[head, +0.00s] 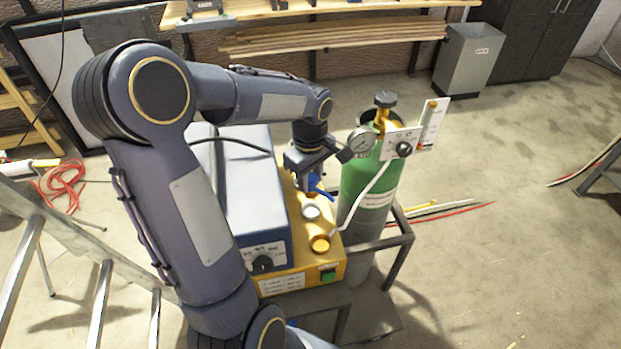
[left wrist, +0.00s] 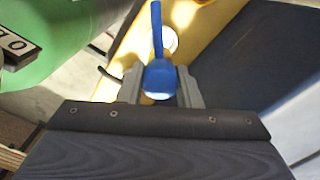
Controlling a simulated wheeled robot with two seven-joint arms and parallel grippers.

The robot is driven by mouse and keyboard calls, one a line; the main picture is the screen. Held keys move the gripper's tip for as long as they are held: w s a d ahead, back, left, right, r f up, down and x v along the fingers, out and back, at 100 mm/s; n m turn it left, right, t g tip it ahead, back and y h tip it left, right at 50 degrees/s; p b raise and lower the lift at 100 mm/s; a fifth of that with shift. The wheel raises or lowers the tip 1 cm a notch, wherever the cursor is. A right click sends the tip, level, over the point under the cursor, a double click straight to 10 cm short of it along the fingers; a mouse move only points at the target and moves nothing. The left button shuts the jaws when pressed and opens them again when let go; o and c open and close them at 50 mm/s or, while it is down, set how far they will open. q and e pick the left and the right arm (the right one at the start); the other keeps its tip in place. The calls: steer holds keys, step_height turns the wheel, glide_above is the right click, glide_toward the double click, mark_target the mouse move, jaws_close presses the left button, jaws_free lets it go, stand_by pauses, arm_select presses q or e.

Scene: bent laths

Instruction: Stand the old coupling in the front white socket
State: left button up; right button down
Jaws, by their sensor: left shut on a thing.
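My left gripper (head: 309,180) is above the yellow unit, shut on a blue piece (head: 317,186), which I take to be the old coupling. In the left wrist view the blue piece (left wrist: 160,77) sits between the two grey fingers, with a narrow blue stem pointing toward the top of the picture. A round white socket (head: 310,212) is on the yellow top, just in front of the gripper. A white round (left wrist: 164,40) also shows behind the stem. Another pale round is partly hidden under the blue piece. My right gripper is not in view.
A brass fitting (head: 320,243) stands nearer the front of the yellow unit (head: 300,268), by a white hose. A blue-grey box (head: 254,195) is on the left. A green cylinder (head: 372,182) with gauge and valve stands close on the right. Floor farther right is mostly clear.

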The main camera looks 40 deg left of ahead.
mark_target(311, 198)
arm_select(q)
steer(key=shift+f+b, duration=2.6)
steer(key=shift+f, duration=0.75)
steer(key=shift+d+f+b, duration=0.1)
steer(key=shift+f+b, duration=0.1)
steer(key=shift+b, duration=0.15)
steer(key=shift+s, duration=0.1)
steer(key=o, duration=1.1)
